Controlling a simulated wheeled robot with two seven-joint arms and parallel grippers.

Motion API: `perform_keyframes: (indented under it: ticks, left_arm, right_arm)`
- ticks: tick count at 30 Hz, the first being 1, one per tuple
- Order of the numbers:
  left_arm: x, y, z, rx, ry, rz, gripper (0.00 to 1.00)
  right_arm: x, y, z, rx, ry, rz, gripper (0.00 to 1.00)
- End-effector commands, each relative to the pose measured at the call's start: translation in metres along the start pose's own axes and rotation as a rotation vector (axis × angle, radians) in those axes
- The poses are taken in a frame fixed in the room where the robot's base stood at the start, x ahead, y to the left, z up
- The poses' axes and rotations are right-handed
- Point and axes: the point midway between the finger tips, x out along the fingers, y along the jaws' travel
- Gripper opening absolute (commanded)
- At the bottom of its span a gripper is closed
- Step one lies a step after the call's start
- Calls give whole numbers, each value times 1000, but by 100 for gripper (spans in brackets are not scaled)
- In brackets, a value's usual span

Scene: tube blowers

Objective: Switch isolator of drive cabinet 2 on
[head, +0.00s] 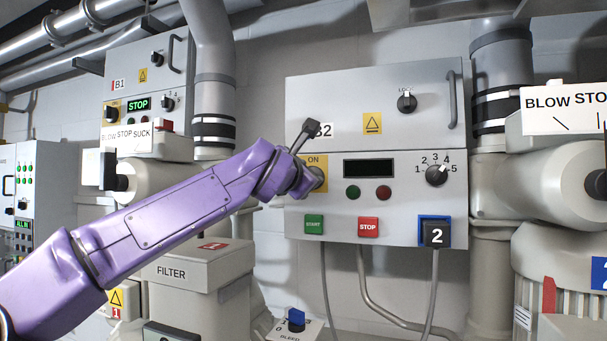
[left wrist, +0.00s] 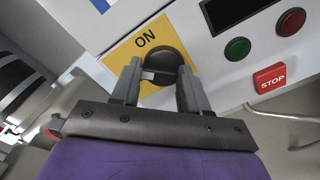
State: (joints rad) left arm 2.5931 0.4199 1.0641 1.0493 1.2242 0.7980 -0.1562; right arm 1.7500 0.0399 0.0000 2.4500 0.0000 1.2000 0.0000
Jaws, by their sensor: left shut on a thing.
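Drive cabinet 2 (head: 390,100) is the grey box marked B2 in the middle of the head view. Its isolator has a yellow plate (head: 316,159) with the word ON, at the cabinet's left side. In the left wrist view the plate (left wrist: 120,48) carries a round black knob (left wrist: 163,58). My left gripper (left wrist: 159,76) is shut on the knob, one finger on each side. In the head view my purple wrist hides the knob and most of the fingers. The cabinet's display (head: 369,168) is dark. My right gripper is not in view.
Cabinet B1 (head: 131,67) at the left shows green STOP. A filter box (head: 190,268) stands below my arm.

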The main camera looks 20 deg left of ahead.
Motion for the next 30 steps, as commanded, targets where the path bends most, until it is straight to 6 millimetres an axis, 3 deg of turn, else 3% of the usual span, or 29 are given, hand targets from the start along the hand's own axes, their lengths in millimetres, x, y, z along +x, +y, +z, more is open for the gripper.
perform_keyframes:
  ticks: [18, 30]
  left_arm:
    - [0, -1, 1, 561, 3, 2, 14]
    - [0, -1, 2, 773, 2, 5, 14]
  right_arm:
    - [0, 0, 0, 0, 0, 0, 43]
    - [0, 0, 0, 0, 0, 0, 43]
